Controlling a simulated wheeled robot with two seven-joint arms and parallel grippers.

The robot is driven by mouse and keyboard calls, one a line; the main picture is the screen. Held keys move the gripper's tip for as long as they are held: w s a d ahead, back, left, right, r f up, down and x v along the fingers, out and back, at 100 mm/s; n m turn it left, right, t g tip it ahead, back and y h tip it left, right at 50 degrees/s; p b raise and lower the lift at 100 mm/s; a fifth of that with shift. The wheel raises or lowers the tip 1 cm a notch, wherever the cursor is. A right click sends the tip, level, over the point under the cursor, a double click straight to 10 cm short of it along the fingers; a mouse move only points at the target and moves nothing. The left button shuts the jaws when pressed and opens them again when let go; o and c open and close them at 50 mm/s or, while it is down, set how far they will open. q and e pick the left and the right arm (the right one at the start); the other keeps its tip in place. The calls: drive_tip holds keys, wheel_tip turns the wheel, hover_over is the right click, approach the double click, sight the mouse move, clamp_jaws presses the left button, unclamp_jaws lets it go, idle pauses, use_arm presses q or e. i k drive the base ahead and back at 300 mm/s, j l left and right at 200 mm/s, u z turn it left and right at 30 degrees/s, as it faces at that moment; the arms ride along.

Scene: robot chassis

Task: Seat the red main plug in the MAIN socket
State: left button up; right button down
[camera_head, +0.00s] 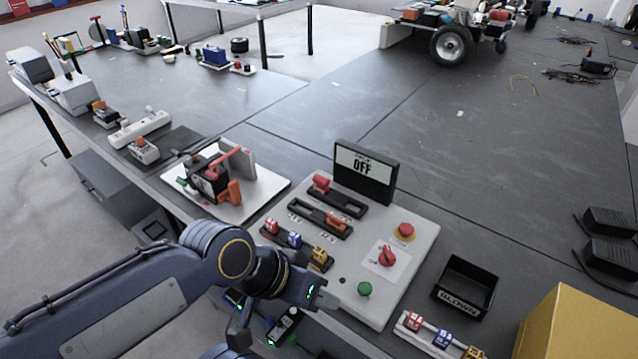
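On the white control panel (345,275), a red block (320,184) sits at the left end of the upper black slot. I cannot tell if it is the main plug. An orange block (336,222) sits at the right end of the slot below. Red (271,227), blue (294,240) and yellow (319,256) pieces stand in a black strip at the panel's left edge. The MAIN socket label is not legible. My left gripper (328,298) is over the panel's front left edge, apart from these pieces. Its finger gap is unclear. My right gripper is not identifiable.
A display reading OFF (364,173) stands behind the panel. A red knob (387,257), red stop button (404,231) and green button (364,288) are on its right. A black tray (466,287), yellow box (575,325) and battery board (260,190) stand around it.

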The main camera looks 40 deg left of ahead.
sight(362, 186)
drive_tip(key=u, duration=1.25)
